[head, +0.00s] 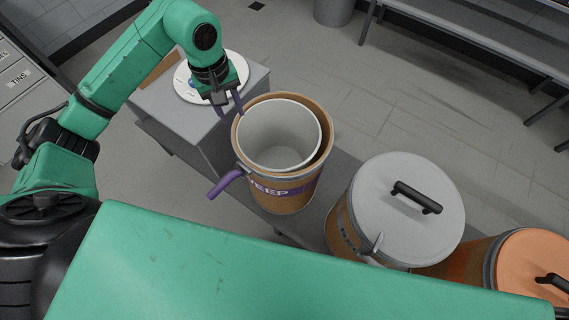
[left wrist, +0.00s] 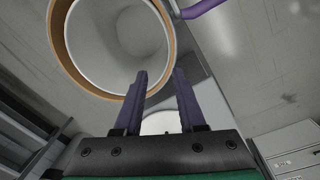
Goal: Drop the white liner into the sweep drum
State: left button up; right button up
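The white liner (head: 280,135) sits inside the mouth of the brown sweep drum (head: 285,195), which has a purple label band and a purple side handle (head: 227,182). The liner's rim lies close to the drum's lower-left rim, with a wider gap at the upper right. The liner (left wrist: 118,40) and the drum's tan rim (left wrist: 62,45) also show in the left wrist view. My right gripper is not in view.
A grey table (head: 180,122) with a round white disc (head: 184,82) stands left of the drum. A grey-lidded drum (head: 390,225) and an orange-lidded drum (head: 530,265) stand to the right. A bench (head: 470,42) is at the upper right. The floor behind the drums is clear.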

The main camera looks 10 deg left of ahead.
pick_arm(q)
notch_tip(320, 180, up, 14)
jog(key=shift+s+a+r+p, duration=0.25)
jog(key=shift+s+a+p, duration=0.1)
jog(key=shift+a+p, duration=0.1)
